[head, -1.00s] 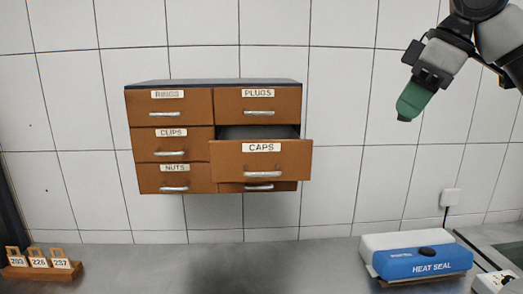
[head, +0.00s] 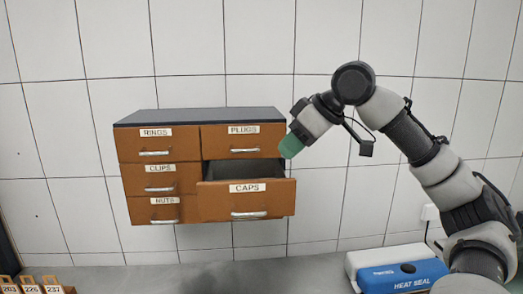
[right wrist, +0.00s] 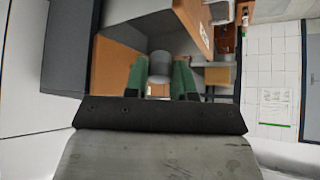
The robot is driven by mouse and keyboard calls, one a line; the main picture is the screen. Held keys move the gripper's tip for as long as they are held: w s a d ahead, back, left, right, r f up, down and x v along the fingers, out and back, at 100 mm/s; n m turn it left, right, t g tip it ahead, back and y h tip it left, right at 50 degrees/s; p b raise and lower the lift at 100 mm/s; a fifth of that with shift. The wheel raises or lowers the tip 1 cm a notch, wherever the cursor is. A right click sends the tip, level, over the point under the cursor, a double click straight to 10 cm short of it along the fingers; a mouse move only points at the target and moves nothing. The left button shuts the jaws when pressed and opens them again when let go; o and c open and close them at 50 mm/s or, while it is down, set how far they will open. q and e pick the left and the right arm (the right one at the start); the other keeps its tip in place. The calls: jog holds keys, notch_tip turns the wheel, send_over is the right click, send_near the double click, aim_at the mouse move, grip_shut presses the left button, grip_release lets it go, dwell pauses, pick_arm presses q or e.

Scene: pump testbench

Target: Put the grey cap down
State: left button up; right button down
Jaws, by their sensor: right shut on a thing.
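My right gripper (head: 289,148) is at the right side of the drawer cabinet, level with the opening above the pulled-out CAPS drawer (head: 247,203). In the right wrist view its green fingers (right wrist: 160,80) are shut on the grey cap (right wrist: 160,64), a small round grey piece held near their tips. The cap cannot be made out in the head view. My left gripper is not in view.
The brown cabinet with its dark top (head: 200,115) has closed drawers, RINGS (head: 157,144), PLUGS (head: 243,141), CLIPS and NUTS. A blue HEAT SEAL box (head: 403,275) sits at lower right.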

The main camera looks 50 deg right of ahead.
jog(key=x, duration=0.7)
jog(key=shift+w+r, duration=0.1)
jog(key=shift+w+a+f+b, duration=0.1)
jog(key=shift+f+b, duration=0.3)
jog(key=shift+f, duration=0.15)
jog(key=shift+w+r+p, duration=0.1)
jog(key=shift+r+p, duration=0.6)
jog(key=shift+p, duration=0.45)
jog(key=w+g+p, duration=0.1)
jog(key=p, duration=0.2)
jog(key=g+p, duration=0.2)
jog(key=p, duration=0.1)
jog(key=shift+w+a+r+h, duration=0.15)
jog(key=shift+w+a+h, duration=0.15)
jog(key=shift+w+h, duration=0.1)
notch_tip(320, 180, down, 2)
jog(key=shift+f, duration=0.1)
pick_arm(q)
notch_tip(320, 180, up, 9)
pick_arm(e)
jog(key=shift+s+f, duration=0.1)
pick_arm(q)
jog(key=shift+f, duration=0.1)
pick_arm(e)
jog(key=shift+f, duration=0.1)
